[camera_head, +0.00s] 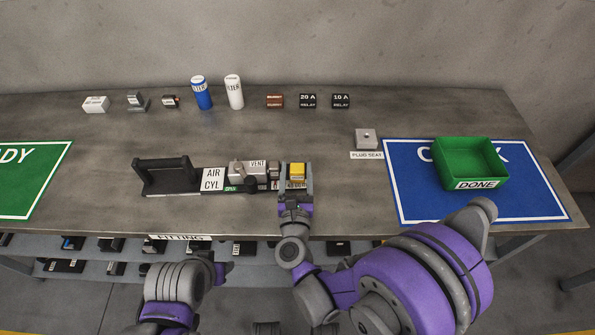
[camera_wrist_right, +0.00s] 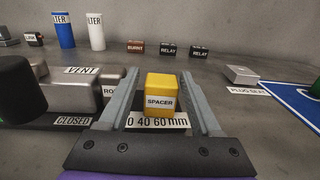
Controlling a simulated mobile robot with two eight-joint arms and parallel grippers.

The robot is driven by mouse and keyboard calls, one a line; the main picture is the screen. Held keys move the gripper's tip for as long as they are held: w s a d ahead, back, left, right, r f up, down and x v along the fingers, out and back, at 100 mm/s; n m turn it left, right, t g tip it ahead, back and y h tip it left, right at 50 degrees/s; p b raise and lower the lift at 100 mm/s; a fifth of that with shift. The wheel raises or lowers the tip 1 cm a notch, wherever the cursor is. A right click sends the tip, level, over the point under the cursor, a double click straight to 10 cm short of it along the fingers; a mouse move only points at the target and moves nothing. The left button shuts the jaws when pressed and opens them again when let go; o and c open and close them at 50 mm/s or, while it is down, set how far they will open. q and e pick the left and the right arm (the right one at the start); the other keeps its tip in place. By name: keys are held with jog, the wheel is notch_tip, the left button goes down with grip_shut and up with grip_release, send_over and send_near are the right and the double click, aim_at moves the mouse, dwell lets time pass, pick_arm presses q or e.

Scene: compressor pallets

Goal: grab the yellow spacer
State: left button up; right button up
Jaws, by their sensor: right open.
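The yellow spacer (camera_head: 297,170) is a small block at the right end of the fixture on the table. In the right wrist view the yellow spacer (camera_wrist_right: 161,96) bears a SPACER label and sits behind a 0 40 60 mm scale strip (camera_wrist_right: 156,121). My right gripper (camera_head: 296,180) is open, with one finger on each side of the spacer; gaps show between the fingers and the block. The right gripper (camera_wrist_right: 165,90) also frames it in the wrist view. My left gripper (camera_head: 222,270) is low, in front of the table edge; its jaws are not clear.
Left of the spacer stand the metal VENT cylinder block (camera_head: 248,172), an AIR CYL sign (camera_head: 213,180) and a black bracket (camera_head: 166,176). A green DONE bin (camera_head: 470,165) lies on the blue mat (camera_head: 420,205). Filters and relays line the back. A plug seat (camera_head: 366,139) stands right.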

aim_at(298, 163)
jog(key=w, duration=0.4)
jog(key=shift+w+d, duration=0.15)
jog(key=shift+w, duration=0.1)
grip_shut()
